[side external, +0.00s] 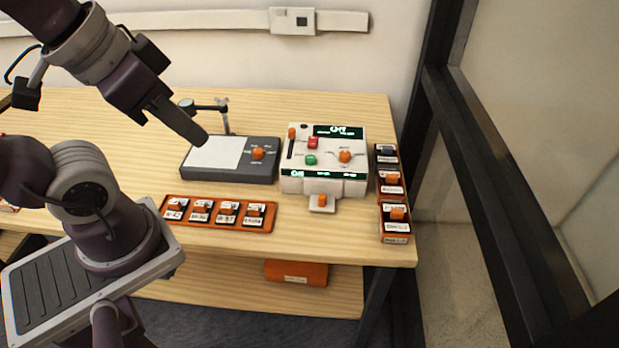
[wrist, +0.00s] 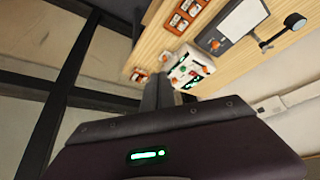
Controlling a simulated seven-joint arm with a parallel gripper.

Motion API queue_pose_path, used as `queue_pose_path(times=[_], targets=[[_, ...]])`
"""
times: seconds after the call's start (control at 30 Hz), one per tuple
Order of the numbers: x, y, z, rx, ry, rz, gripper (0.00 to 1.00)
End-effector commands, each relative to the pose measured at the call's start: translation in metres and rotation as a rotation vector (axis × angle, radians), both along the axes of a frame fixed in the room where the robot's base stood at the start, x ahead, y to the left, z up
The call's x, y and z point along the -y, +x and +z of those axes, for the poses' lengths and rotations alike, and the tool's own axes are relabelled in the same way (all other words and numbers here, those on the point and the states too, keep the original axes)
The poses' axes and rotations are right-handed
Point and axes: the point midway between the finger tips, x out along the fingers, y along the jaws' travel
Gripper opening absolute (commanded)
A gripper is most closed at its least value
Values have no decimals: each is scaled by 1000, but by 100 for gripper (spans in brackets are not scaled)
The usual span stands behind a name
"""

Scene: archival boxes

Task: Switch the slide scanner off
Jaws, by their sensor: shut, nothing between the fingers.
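The slide scanner (side external: 325,159) is a cream box at the back right of the wooden table. Its top has a red button (side external: 313,142), a green button (side external: 310,160), an orange knob (side external: 345,156) and an orange-topped slider (side external: 291,134). Dark displays with green text sit at its back and front, too small to read surely. An orange-topped piece (side external: 322,201) sits on its front tab. My gripper (side external: 197,136) is shut and empty, above the table and left of the scanner. In the wrist view the scanner (wrist: 183,66) is partly hidden behind my gripper's fingers (wrist: 157,92).
A dark light pad (side external: 230,175) with a white panel, an orange knob and a small stand is left of the scanner. An orange tray (side external: 176,217) of labelled slides lies in front. Another orange tray (side external: 396,239) stands right, near the table edge. A dark-framed glass wall is further right.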

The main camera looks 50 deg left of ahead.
Motion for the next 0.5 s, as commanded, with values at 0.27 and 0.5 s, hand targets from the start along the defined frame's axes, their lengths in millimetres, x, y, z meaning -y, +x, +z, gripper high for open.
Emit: queue_pose_path(times=[0.27,0.5], targets=[[-1,6,4,-8,6,-8,0],[-21,103,41,-147,96,-188,0]])
